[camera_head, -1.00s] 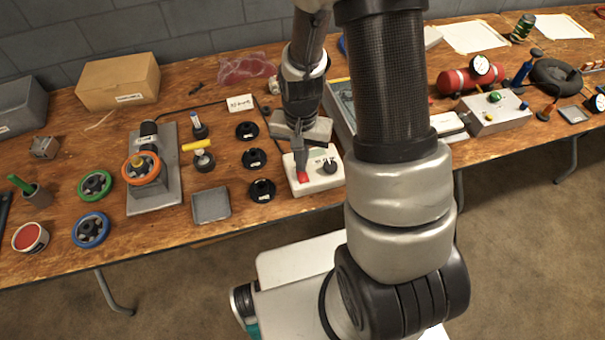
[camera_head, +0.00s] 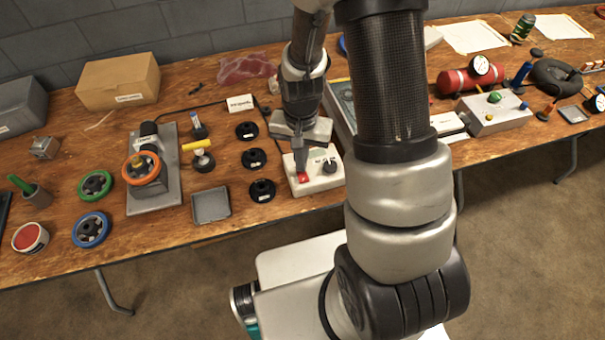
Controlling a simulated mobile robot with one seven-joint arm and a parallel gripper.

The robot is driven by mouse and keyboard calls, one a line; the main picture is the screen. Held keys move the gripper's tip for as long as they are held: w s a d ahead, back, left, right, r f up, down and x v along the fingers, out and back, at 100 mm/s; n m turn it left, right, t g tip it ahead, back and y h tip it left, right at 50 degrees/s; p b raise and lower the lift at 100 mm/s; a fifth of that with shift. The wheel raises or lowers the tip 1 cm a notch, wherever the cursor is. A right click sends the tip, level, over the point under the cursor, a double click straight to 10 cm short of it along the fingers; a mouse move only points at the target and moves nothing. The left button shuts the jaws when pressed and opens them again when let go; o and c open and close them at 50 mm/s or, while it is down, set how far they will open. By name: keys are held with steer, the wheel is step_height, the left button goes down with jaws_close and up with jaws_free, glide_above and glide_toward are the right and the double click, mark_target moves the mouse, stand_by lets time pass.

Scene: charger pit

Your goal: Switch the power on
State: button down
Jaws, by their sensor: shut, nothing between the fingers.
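A white control box (camera_head: 325,177) sits near the front edge of the workbench. It has a red switch (camera_head: 303,178) at its front left and a black knob (camera_head: 330,166) to the right. My gripper (camera_head: 303,178) points down over the red switch, fingers shut and empty. The fingertips are at the switch and partly hide it. I cannot tell whether they press on it. A dark cable (camera_head: 197,106) runs along the bench between the motor rig (camera_head: 172,185) and the area of the box.
Black discs (camera_head: 254,158) lie left of the box, with a grey tray (camera_head: 211,206) beside them. A small label card (camera_head: 240,104) stands behind. The motor rig carries an orange wheel (camera_head: 141,168). A metal box with buttons (camera_head: 493,111) is at the right.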

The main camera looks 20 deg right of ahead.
steer(key=shift+f+b, duration=0.55)
steer(key=shift+f, duration=0.15)
stand_by(0.5)
steer(key=shift+r, duration=0.1)
step_height(320, 180, up, 7)
steer(key=p, duration=0.5)
stand_by(0.4)
stand_by(0.3)
